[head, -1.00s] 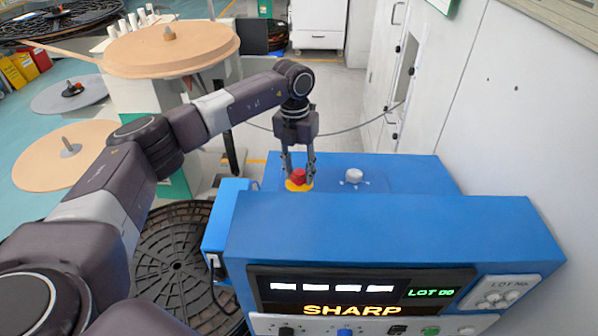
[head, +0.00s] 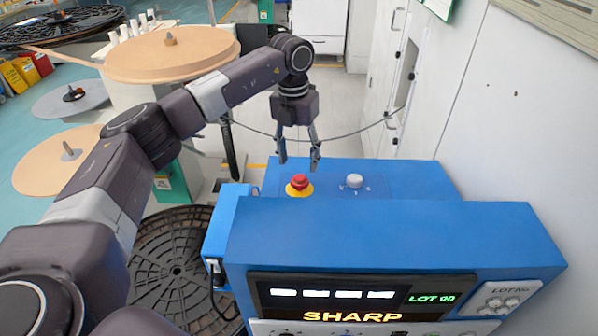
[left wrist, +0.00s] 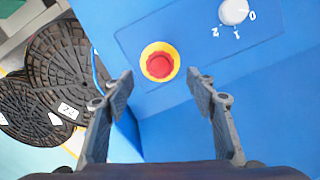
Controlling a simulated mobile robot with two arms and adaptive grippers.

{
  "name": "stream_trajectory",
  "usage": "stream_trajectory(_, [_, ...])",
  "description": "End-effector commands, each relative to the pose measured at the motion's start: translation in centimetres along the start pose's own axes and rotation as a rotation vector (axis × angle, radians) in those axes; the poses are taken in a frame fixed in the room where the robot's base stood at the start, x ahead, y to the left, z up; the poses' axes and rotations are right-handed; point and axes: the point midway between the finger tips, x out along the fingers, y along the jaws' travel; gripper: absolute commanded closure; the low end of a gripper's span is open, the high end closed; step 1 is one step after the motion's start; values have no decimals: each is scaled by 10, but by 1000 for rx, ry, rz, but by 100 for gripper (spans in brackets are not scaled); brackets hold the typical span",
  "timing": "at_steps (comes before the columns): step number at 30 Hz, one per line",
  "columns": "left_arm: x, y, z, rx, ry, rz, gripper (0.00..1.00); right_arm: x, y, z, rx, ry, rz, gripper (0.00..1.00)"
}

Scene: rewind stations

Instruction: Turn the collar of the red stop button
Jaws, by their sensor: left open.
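The red stop button (head: 300,182) sits on a yellow collar (head: 297,193) on the blue machine's rear panel. In the left wrist view the red button (left wrist: 159,66) is ringed by the yellow collar (left wrist: 174,54). My left gripper (head: 298,166) is open and empty, apart from the button and above it. In the left wrist view its fingers (left wrist: 160,84) are spread wide, with the button between and beyond the tips. My right gripper is not in view.
A white selector knob (head: 354,181) stands right of the button, marked with numbers in the left wrist view. The blue housing (head: 390,230) with lit displays rises in front of the panel. A white wall stands at the right. Black reels (head: 170,275) lie at the lower left.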

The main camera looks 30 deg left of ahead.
Motion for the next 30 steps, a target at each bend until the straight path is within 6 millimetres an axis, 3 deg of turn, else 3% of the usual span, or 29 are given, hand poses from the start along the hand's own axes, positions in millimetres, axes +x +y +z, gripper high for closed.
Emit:
stream_trajectory(3, [-25, 0, 1, -1, -2, 0, 48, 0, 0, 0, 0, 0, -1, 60])
stream_trajectory(10, [-52, 0, 0, -1, -1, 0, 48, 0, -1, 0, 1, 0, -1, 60])
stream_trajectory(30, [-56, 0, 0, -1, 1, 0, 48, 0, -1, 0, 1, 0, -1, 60])
